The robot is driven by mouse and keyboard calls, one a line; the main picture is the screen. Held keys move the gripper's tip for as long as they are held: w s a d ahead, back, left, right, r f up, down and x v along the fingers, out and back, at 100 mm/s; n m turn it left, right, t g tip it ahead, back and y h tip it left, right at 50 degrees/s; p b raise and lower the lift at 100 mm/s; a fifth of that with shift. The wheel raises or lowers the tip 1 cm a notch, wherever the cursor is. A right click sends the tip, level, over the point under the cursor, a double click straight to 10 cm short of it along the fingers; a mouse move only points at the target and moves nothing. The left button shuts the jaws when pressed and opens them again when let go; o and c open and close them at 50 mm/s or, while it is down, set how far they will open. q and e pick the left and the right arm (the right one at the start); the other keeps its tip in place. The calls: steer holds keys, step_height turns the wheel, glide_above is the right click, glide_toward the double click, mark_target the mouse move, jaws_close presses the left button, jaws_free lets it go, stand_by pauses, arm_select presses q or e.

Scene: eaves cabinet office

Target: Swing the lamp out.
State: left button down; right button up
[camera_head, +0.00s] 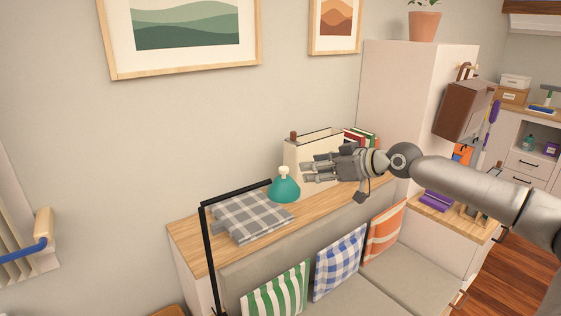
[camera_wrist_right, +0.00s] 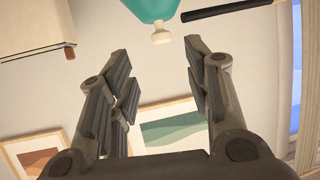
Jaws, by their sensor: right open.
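The lamp has a teal shade (camera_head: 285,190) with a cream knob (camera_head: 284,171) on top. Its black arm (camera_head: 236,195) runs from the shade left to a black upright post (camera_head: 209,262). The shade hangs above the wooden ledge. My right gripper (camera_head: 304,172) is open and empty, its fingertips just right of the knob in the head view. In the right wrist view the knob (camera_wrist_right: 161,36) shows beyond and between the two open fingers, with the teal shade (camera_wrist_right: 146,9) at the top edge. Whether fingers touch it, I cannot tell. My left gripper is out of view.
A folded grey checked cloth (camera_head: 245,217) lies on the ledge below the lamp arm. A cream box (camera_head: 306,158) and books (camera_head: 362,137) stand behind my right gripper. Cushions (camera_head: 340,262) line the bench in front. A tall white cabinet (camera_head: 395,90) stands at the right.

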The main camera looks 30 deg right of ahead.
mark_target(286, 168)
steer(key=p+x, duration=0.1)
steer(key=x, duration=0.2)
steer(key=p+x, duration=0.2)
steer(key=x, duration=0.1)
steer(key=p+x, duration=0.2)
steer(key=x, duration=0.1)
steer(key=shift+w+a+r, duration=0.1)
steer(key=shift+w+r, duration=0.2)
steer(key=shift+w, duration=0.05)
steer(key=shift+w+a+f, duration=0.15)
steer(key=shift+w+f, duration=0.15)
steer(key=shift+w, duration=0.05)
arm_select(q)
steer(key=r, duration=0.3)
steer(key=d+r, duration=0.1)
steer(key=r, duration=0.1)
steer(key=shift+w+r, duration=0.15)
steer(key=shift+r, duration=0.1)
arm_select(e)
jaws_close()
